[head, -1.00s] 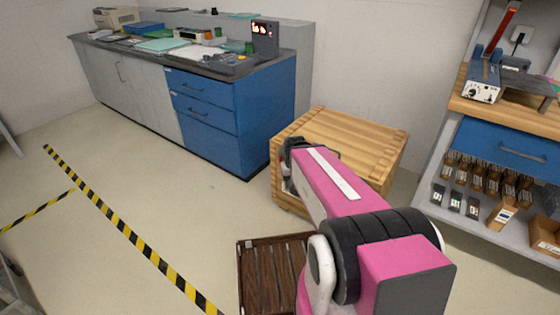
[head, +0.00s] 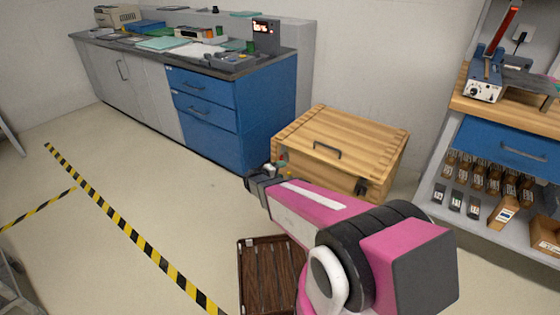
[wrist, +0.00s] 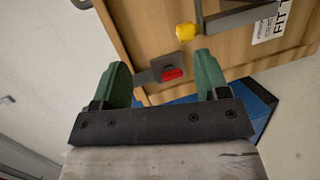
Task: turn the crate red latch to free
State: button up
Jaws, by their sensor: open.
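The wooden crate (head: 345,138) stands on the floor against the wall, its lid closed, with a dark handle on top. In the wrist view the crate's wooden face (wrist: 140,30) fills the upper middle. The red latch (wrist: 173,74), a red piece on a dark grey arm and plate, shows near the crate's lower edge. My gripper (wrist: 160,63) is open, its two green fingers on either side of the latch in the picture; I cannot tell whether they touch it. In the head view my gripper (head: 270,174) is at the crate's left front side, where the latch is hidden.
A yellow knob (wrist: 187,31) and a grey bar (wrist: 240,18) sit close beyond the latch. A brown slatted box (head: 262,270) stands on the floor below my arm. A blue cabinet (head: 205,110) is left of the crate, a shelf unit (head: 470,205) right.

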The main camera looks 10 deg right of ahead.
aim_at(282, 158)
jog(key=w+a+f+n+t, duration=0.2)
jog(key=w+a+n+t, duration=0.15)
jog(key=a+t, duration=0.2)
jog(key=x, duration=1)
jog(key=shift+w+d+f+g, duration=0.15)
jog(key=shift+w+f+g, duration=0.25)
jog(key=shift+f+g, duration=0.1)
jog(key=shift+m, duration=0.25)
jog(key=c, duration=0.9)
